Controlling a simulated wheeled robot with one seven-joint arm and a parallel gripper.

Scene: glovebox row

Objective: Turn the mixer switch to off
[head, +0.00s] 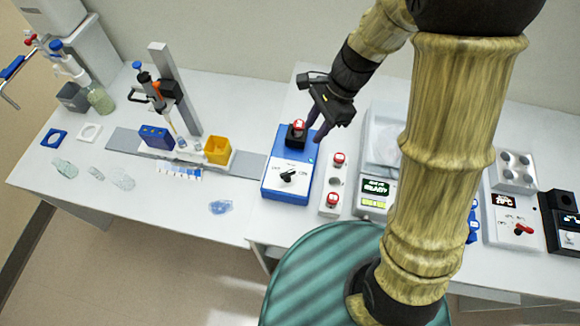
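The mixer (284,188) is a blue box with a white front panel on the bench, left of the picture's middle. Its switch (288,176) is a dark knob on that panel, and its pointer lies slanted; I cannot read the setting. A red-capped vial (299,125) stands in the black holder at the mixer's back. My gripper (314,133) points down beside the vial, to its right, over the mixer's back right edge. Its two dark purple fingers are apart with nothing seen between them. The switch is in front of the gripper and clear of it.
A white rack (331,186) with red-capped vials stands close right of the mixer. Right of it is a device with a lit display (375,187), partly hidden by my arm. A yellow box (217,150) and a blue box (157,137) stand left. Bench space in front is narrow.

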